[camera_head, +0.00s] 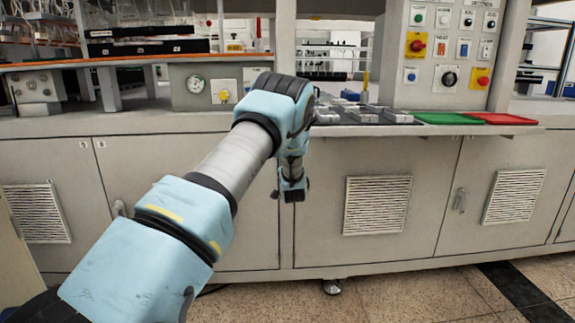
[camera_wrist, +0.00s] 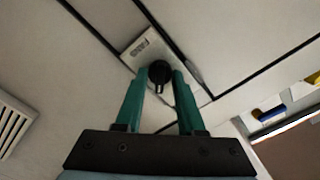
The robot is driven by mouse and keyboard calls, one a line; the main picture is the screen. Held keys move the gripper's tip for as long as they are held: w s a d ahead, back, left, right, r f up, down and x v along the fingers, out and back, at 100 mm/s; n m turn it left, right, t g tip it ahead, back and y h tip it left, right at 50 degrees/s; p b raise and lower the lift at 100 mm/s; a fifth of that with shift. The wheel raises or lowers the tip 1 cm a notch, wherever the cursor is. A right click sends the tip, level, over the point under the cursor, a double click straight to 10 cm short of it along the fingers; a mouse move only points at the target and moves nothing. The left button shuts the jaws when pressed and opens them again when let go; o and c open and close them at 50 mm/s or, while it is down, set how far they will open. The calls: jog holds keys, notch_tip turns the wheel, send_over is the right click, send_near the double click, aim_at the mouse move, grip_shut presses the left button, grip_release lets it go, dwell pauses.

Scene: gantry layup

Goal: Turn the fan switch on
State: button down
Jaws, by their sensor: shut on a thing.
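The switch with a black round knob (camera_wrist: 159,72) sits on a pale plate (camera_wrist: 140,48) in the wrist view. The plate is on a light panel and carries a small label too blurred to read. I take this to be the fan switch. My gripper (camera_wrist: 160,76) has its two teal fingers on either side of the knob, shut on it. The knob's pointer faces toward the gripper's palm. In the head view my arm reaches to the cabinet front, and the fingers and this switch are hidden.
In the head view a control panel (camera_head: 432,18) with several buttons stands at upper right. A green tray (camera_head: 445,118) and a red tray (camera_head: 502,119) lie on the counter. A gauge box (camera_head: 190,98) is left of my arm. Vented cabinet doors (camera_head: 400,160) run below; the floor in front is clear.

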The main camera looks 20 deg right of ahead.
dwell(0.3)
jog(key=c, duration=0.9)
grip_release()
jog(key=s+a, duration=0.2)
jog(key=s, duration=0.8)
jog(key=shift+s, duration=0.3)
